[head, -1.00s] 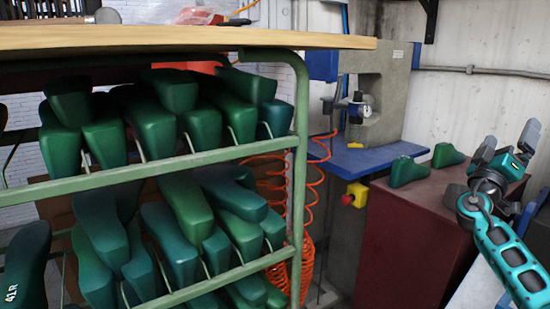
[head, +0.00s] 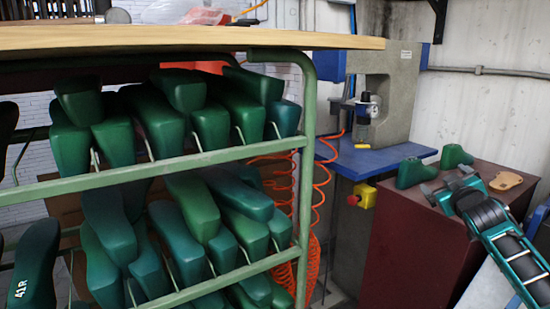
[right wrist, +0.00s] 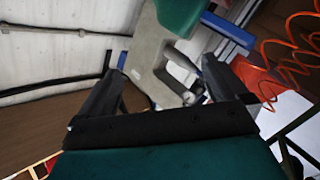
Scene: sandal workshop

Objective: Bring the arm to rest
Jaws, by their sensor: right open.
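My right gripper (head: 446,184) is above the dark red cabinet (head: 400,235), at the right of the head view, with its arm coming in from the lower right. Its two fingers stand apart in the right wrist view (right wrist: 163,72), with nothing between them. Two green shoe lasts are near it: one (head: 415,173) stands just left of the gripper and one (head: 456,156) just behind it. I cannot tell whether the gripper touches anything. My left gripper is not in view.
A green-framed rack (head: 306,150) full of green lasts, under a wooden top (head: 200,38), fills the left. A press with a blue table (head: 375,161) stands behind the cabinet. Orange coiled hoses (head: 318,215) hang between. A tan flat piece (head: 506,180) lies on the cabinet.

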